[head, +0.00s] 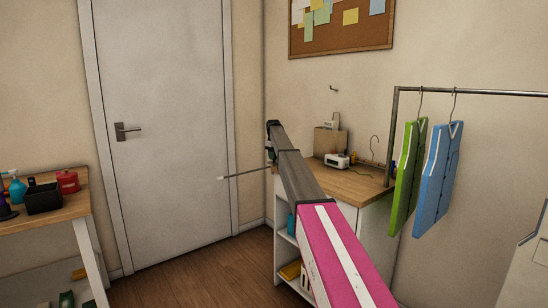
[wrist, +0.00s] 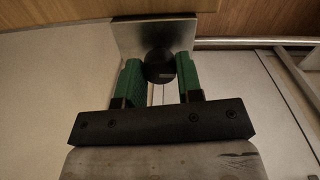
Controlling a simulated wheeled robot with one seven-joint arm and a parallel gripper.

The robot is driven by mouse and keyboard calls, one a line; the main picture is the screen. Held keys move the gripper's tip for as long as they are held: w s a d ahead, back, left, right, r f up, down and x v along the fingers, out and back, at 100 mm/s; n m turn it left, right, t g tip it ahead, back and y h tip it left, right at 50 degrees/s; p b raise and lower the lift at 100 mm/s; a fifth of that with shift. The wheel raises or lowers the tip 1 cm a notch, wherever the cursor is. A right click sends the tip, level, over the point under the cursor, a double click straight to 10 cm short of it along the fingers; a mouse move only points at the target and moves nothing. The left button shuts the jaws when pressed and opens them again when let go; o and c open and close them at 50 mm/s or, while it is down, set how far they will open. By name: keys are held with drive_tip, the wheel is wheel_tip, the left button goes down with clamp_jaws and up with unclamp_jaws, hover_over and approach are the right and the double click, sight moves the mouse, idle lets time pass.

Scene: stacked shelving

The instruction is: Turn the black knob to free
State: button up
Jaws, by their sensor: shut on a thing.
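The black knob (wrist: 160,66) shows in the wrist view as a round dark cap with a small grey mark on its right side. It sits in front of a flat grey metal plate (wrist: 128,34). My gripper (wrist: 160,72) has two green fingers, one on each side of the knob, and is shut on it. In the head view my arm reaches to the left end of the wooden-topped white cabinet (head: 352,184). The knob cannot be made out there, and my arm hides much of that end.
A thin rod (head: 243,175) sticks out left from the cabinet end. A white device (head: 337,160) and a cardboard box (head: 327,141) stand on the top. Green (head: 410,178) and blue (head: 438,180) hanging items are at right. The floor before the door (head: 165,130) is clear.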

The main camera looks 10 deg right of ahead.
drive_tip(key=shift+n, duration=0.3)
drive_tip(key=o, duration=0.9)
drive_tip(key=shift+r, duration=0.1)
wheel_tip(320, 180, up, 11)
drive_tip(key=shift+s+a+f, duration=0.1)
drive_tip(key=shift+f, duration=0.1)
